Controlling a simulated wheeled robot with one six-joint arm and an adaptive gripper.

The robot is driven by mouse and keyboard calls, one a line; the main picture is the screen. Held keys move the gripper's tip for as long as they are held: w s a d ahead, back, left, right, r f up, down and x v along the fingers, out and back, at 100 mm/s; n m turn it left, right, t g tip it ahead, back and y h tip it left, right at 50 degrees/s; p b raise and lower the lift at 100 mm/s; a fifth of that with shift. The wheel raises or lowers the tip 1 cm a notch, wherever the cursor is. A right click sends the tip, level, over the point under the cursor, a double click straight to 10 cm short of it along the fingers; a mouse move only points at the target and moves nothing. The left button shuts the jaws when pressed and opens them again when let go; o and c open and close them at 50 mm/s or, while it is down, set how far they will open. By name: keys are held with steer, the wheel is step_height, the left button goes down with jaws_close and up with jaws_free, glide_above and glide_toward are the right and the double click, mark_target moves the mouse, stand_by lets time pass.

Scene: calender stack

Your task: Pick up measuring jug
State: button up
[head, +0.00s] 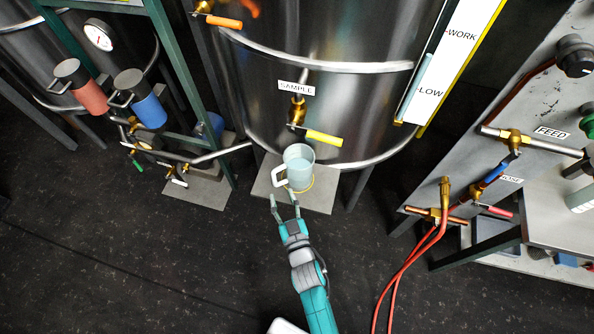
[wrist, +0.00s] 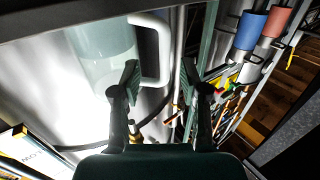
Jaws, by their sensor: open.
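The measuring jug (head: 299,162) is pale and translucent, with a white handle (head: 278,177) on its left side. It stands upright on a grey plate (head: 318,200) below the sample tap, inside or on a yellow ring. My gripper (head: 284,200) is open and empty, just in front of the handle. In the wrist view the jug (wrist: 103,45) is at upper left, and its handle's outer bar appears between the two fingertips of my gripper (wrist: 159,78). I cannot tell whether a finger touches the handle.
A steel tank (head: 330,85) rises behind the jug. The sample tap's yellow lever (head: 324,138) is just above it. A green frame (head: 180,75) with red and blue canisters stands left. Red hoses (head: 408,268) run down at right. The dark floor (head: 170,265) is clear at front left.

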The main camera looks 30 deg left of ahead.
mark_target(275, 183)
steer(key=shift+s+x, duration=0.2)
steer(key=shift+x, duration=3.2)
steer(key=shift+a, duration=0.2)
jaws_close()
